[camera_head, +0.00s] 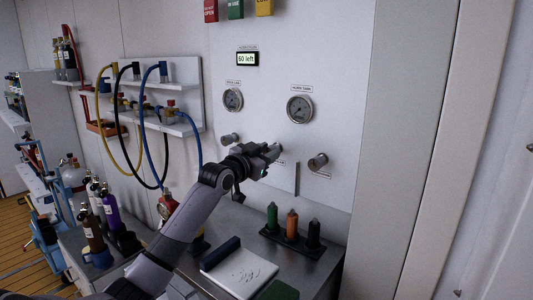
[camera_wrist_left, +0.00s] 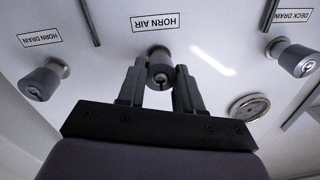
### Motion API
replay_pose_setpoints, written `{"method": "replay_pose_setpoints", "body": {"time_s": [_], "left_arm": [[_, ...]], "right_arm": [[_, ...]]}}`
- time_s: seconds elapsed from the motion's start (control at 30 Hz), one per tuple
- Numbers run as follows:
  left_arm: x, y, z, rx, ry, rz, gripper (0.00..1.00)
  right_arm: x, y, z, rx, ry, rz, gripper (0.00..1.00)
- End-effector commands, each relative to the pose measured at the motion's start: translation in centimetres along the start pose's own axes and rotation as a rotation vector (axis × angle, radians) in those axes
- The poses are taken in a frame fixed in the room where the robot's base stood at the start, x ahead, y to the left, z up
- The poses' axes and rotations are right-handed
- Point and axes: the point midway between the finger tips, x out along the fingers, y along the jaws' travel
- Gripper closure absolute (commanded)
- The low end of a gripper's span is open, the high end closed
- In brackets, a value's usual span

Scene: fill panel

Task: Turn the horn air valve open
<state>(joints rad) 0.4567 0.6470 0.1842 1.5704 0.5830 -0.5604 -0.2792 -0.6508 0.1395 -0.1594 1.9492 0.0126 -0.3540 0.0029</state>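The horn air valve is a round grey knob (camera_wrist_left: 160,66) below an upside-down "HORN AIR" label (camera_wrist_left: 155,21) in the left wrist view. My left gripper (camera_wrist_left: 160,82) has one finger on each side of this knob, and the knob fills the narrow gap between them. It looks shut on the knob. In the head view my left gripper (camera_head: 272,151) is at the white panel (camera_head: 330,60) and hides the horn air knob. My right gripper is in neither view.
Similar knobs flank it: the horn drain knob (camera_wrist_left: 43,79) and deck drain knob (camera_wrist_left: 292,57). Gauges (camera_head: 300,109) and a "60 left" display (camera_head: 247,59) are above. Green, orange and black bottles (camera_head: 292,225) stand on the counter below. Hoses (camera_head: 146,120) hang at left.

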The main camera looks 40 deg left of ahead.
Motion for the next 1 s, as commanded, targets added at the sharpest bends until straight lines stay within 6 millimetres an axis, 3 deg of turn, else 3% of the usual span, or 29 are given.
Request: {"method": "replay_pose_setpoints", "body": {"time_s": [0.47,1.0], "left_arm": [[0.01,0.00,0.04,-0.113,-0.007,0.002,0.96],[0.03,-0.10,0.12,-0.597,-0.033,0.008,0.96]], "right_arm": [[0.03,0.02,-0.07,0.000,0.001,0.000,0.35],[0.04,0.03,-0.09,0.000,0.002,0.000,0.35]]}}
